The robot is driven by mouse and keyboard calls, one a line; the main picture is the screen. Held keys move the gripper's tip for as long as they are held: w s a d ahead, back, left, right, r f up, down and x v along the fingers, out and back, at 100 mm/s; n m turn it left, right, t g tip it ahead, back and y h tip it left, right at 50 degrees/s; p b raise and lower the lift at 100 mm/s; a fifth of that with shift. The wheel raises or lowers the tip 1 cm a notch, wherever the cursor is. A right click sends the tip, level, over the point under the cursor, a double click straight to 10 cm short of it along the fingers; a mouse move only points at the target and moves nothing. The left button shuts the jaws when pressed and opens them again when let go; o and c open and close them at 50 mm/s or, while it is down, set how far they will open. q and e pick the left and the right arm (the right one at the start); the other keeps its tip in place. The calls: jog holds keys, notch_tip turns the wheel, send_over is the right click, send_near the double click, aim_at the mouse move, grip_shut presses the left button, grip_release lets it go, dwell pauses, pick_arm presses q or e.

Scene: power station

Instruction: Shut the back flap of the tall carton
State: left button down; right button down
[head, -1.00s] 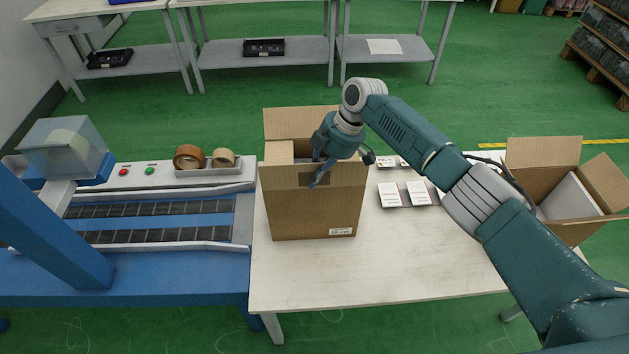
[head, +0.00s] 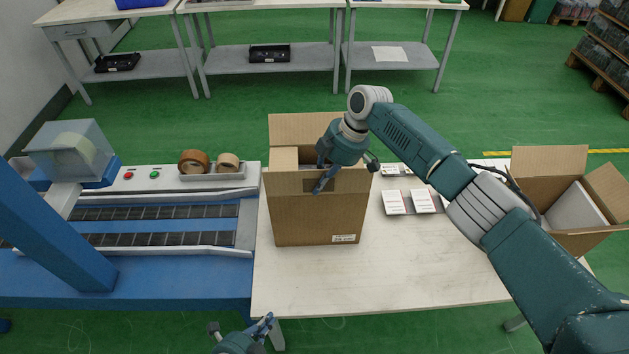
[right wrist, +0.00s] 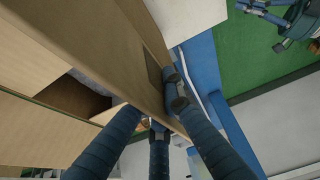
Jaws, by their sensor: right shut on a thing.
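The tall carton (head: 318,222) stands upright on the white table. Its back flap (head: 300,129) stands up along the far edge, and the top is partly open. My right gripper (head: 325,176) is at the carton's near upper edge, shut on its front side, with a finger outside near a dark slot. In the right wrist view the fingers (right wrist: 160,125) straddle this cardboard panel (right wrist: 120,65). My left gripper (head: 265,328) is low at the bottom edge of the head view, in front of the table and apart from the carton. Its fingers look spread and empty; it also shows in the right wrist view (right wrist: 262,10).
A blue conveyor machine (head: 160,280) with tape rolls (head: 194,162) adjoins the table on the left. Small white boxes (head: 408,201) lie right of the carton. Another open carton (head: 550,170) stands at the far right. The table front (head: 390,275) is clear.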

pick_arm(q)
jog(key=w+d+r+m+t+h, duration=0.1)
jog(key=w+d+r, duration=0.1)
jog(key=w+r, duration=0.35)
jog(key=w+d+r+t+h, duration=0.1)
jog(key=w+r+t+h, duration=0.15)
jog(key=r, duration=0.55)
jog(key=m+h, duration=0.4)
send_near(327, 170)
jog(key=s+a, duration=0.3)
jog(key=s, duration=0.4)
jog(key=shift+w+a+x, duration=0.3)
jog(key=shift+x, duration=1.75)
jog(key=shift+w+a+x, duration=0.3)
jog(key=shift+x, duration=1.75)
jog(key=shift+w+a+x, duration=0.3)
jog(key=shift+a+x, duration=0.05)
jog(key=shift+x, duration=1.7)
jog(key=shift+w, duration=0.15)
